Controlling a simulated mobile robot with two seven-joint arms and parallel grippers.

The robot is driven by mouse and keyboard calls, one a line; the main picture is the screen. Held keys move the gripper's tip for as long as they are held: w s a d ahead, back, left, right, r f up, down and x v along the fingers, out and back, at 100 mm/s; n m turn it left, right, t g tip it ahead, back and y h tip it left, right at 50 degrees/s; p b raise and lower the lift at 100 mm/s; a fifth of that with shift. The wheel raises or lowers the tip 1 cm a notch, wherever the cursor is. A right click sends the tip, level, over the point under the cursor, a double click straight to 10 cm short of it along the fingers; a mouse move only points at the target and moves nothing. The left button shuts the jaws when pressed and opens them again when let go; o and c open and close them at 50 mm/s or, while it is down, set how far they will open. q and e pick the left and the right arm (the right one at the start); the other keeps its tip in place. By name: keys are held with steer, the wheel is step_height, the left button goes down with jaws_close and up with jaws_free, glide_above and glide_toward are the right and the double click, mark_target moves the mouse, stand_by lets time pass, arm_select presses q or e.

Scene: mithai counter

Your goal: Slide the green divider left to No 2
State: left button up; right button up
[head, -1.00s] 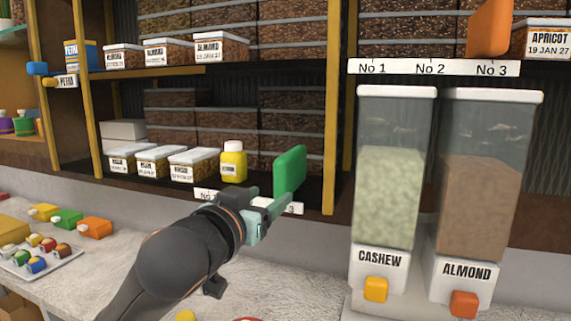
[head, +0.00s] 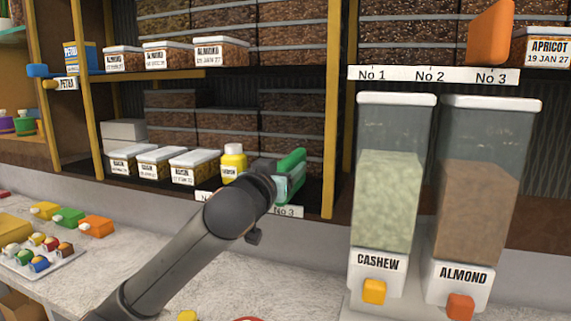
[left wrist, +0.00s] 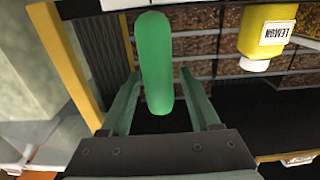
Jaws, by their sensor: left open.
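The green divider (head: 291,165) stands on the lower shelf near the No 3 mark on the shelf-edge label (head: 284,212). My left gripper (head: 284,184) is at the divider and covers part of it in the head view. In the left wrist view the green divider (left wrist: 157,65) stands between the two open fingers of my left gripper (left wrist: 157,100), with a gap on each side. The No 2 mark on the lower shelf is hidden behind my left arm. My right gripper is not in view.
A yellow lemon bottle (head: 233,162) stands left of the divider, and it also shows in the left wrist view (left wrist: 266,35). Several labelled tubs (head: 195,166) stand further left. A yellow post (head: 329,170) is close on the right. An orange divider (head: 489,32) is on the upper right shelf.

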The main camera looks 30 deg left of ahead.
arm_select(q)
steer(key=shift+w, duration=0.25)
jaws_close()
stand_by(0.4)
stand_by(0.9)
